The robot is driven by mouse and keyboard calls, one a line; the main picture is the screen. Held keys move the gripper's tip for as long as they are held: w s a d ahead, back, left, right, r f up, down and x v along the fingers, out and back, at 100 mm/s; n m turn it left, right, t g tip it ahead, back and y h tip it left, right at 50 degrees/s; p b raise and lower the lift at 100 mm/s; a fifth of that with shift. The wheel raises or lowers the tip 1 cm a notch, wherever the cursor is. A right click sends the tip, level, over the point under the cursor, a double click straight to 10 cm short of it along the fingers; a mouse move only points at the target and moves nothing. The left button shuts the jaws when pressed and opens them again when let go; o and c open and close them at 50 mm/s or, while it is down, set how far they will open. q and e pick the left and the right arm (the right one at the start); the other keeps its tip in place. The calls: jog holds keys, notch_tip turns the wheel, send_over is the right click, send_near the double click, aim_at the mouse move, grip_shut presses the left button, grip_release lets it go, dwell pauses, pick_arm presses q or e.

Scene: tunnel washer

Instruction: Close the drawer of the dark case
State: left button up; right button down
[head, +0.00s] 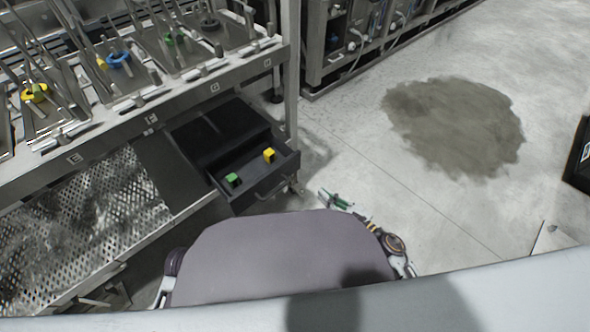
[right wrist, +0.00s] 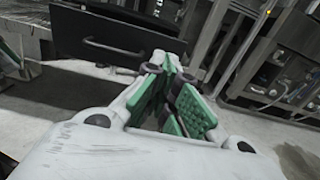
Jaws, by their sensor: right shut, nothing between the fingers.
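The dark case (head: 212,131) sits on the lower level of the metal rack. Its drawer (head: 262,186) is pulled out toward me, with a green block (head: 233,179) and a yellow block (head: 269,155) inside. The drawer front with its handle shows at the top of the right wrist view (right wrist: 118,42). My right gripper (head: 328,198) is shut and empty, to the right of the drawer front and apart from it in the head view. Its green finger pads show in the right wrist view (right wrist: 172,102). My left gripper is not in view.
The rack's upper level (head: 150,102) holds several trays with metal rods and coloured rings. A perforated metal panel (head: 85,215) lies left of the case. The rack's upright post (head: 291,70) stands behind the drawer's right side. The floor to the right is open, with a dark stain (head: 455,125).

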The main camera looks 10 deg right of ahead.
aim_at(289, 164)
jog(key=shift+w, duration=0.1)
